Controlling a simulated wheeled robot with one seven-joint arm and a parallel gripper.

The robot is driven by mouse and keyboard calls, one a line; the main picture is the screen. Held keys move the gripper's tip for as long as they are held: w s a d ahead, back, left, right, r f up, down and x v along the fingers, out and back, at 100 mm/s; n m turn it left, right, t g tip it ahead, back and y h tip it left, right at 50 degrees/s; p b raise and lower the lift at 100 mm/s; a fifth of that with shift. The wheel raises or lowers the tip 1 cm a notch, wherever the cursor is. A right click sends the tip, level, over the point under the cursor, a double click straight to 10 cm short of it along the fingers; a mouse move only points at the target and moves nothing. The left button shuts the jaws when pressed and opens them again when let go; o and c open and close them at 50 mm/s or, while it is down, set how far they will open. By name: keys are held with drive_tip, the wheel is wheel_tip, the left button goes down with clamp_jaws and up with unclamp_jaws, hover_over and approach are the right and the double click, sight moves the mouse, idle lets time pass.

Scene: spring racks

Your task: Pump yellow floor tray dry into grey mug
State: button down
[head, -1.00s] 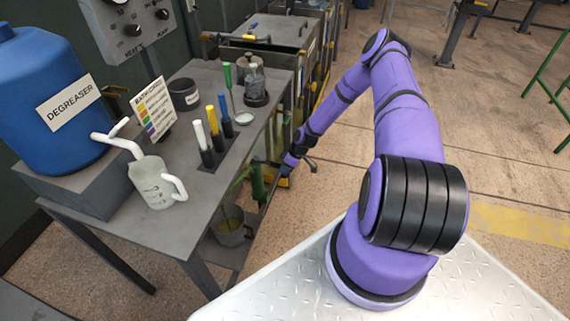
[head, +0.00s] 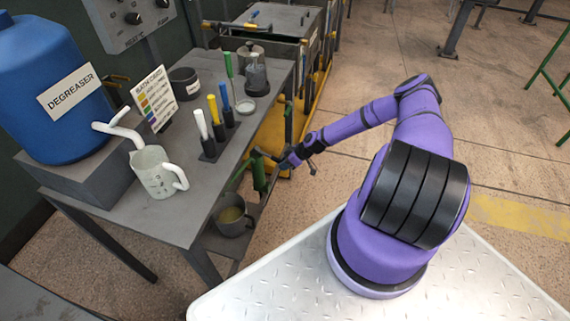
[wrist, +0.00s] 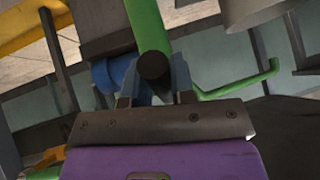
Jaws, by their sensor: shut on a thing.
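The yellow floor tray (head: 268,142) lies on the floor beside the workbench, partly hidden by the bench and my arm. Its edge also seems to show in the wrist view (wrist: 28,32). A grey mug (head: 233,228) with yellowish liquid in it stands on the bench's lower shelf. My gripper (head: 284,162) is shut on a green hand pump (head: 260,178), right of and above the mug. In the wrist view my gripper (wrist: 155,88) has its fingers around the pump's dark end below the green barrel (wrist: 148,22); a thin green spout (wrist: 240,90) runs right. The pump's inlet is hidden.
The bench top holds a white jug (head: 155,172) under the blue degreaser drum's (head: 50,100) tap, several marker-like tools in a block (head: 217,145), and a sign (head: 152,100). A bench leg (head: 205,265) stands near the mug. Open floor (head: 335,180) lies right of the bench.

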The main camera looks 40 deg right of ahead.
drive_tip(key=c, duration=1)
unclamp_jaws()
drive_tip(key=shift+f, duration=0.1)
drive_tip(key=shift+o, duration=0.2)
drive_tip(key=v, duration=1)
drive_tip(key=shift+s+d+r, duration=0.15)
drive_tip(key=shift+r, duration=0.2)
